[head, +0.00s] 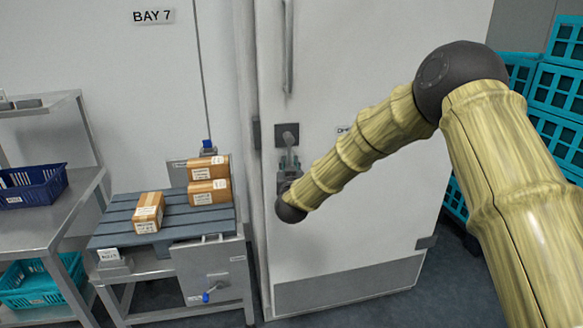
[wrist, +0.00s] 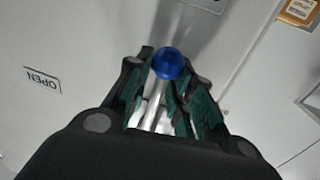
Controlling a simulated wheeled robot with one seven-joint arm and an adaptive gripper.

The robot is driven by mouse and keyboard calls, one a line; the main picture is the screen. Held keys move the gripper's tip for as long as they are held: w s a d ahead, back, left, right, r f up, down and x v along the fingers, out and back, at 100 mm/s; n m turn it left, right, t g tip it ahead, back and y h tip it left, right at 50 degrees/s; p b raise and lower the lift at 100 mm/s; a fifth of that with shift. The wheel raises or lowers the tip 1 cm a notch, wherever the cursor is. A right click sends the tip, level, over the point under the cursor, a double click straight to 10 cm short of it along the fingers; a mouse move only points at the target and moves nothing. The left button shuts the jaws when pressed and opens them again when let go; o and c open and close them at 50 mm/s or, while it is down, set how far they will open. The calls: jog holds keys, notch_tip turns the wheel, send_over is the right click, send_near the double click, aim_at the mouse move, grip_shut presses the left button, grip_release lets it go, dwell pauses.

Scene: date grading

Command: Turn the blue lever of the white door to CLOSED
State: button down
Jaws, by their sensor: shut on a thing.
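The white door (head: 330,60) stands in the middle of the head view, with a grey mounting plate (head: 265,135) on its left part. In the wrist view the blue lever shows as a round blue knob (wrist: 168,64) on a pale metal rod. My gripper (wrist: 168,88) is shut on this lever, its dark green-padded fingers on either side of the rod and knob. In the head view my gripper (head: 289,165) is at the lever by the plate, and the knob is hidden there. An OPEN label (wrist: 42,80) appears upside down in the wrist view. No CLOSED label shows.
Left of the door, a blue-grey slatted platform (head: 170,222) bears several cartons. Other blue-knobbed levers (head: 207,297) sit on its panels. A metal shelf (head: 60,215) with crates (head: 30,188) stands far left. Teal crates (head: 555,95) are stacked at the right.

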jog(key=c, duration=1.5)
grip_release()
jog(key=shift+a, duration=0.15)
jog(key=shift+c, duration=0.2)
jog(key=s+d, duration=0.1)
jog(key=s, duration=1.1)
jog(key=shift+d, duration=0.35)
